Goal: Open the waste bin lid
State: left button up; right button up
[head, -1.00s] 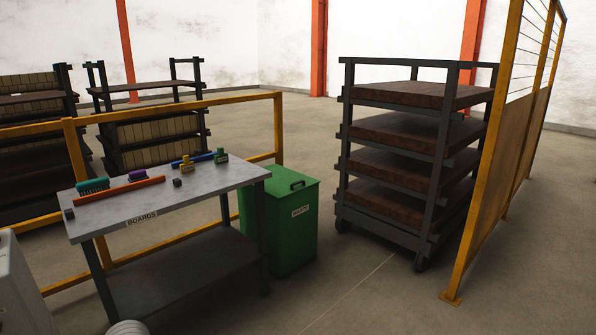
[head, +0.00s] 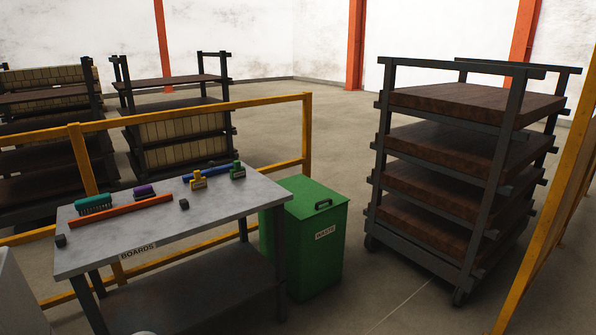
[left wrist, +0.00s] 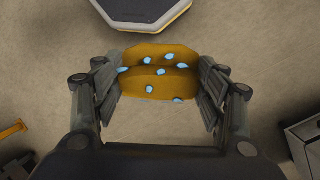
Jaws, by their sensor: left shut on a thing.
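The green waste bin (head: 301,254) stands on the floor just right of the boards table in the head view. Its lid (head: 310,198) is closed, with a dark handle (head: 323,204) on top and a label reading WASTE on its front. My left gripper (left wrist: 160,85) shows in the left wrist view, shut on a lumpy orange-brown thing with light blue specks (left wrist: 158,74). Neither gripper shows in the head view, and my right gripper is in no frame.
The boards table (head: 230,205) carries brushes, an orange bar and small blocks. A yellow rail (head: 200,107) runs behind the table. A rack of brown boards (head: 495,190) stands at right, near a yellow fence post (head: 550,200). Open floor lies between bin and rack.

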aim_at(311, 199)
jog(key=i+l+u, duration=0.1)
jog(key=i+l, duration=0.25)
jog(key=i, duration=0.35)
jog(key=i+l+u, duration=0.15)
jog(key=i+l, duration=0.25)
jog(key=i, duration=0.25)
jog(key=i+l+u, duration=0.1)
jog(key=i+l, duration=0.4)
jog(key=i, duration=0.15)
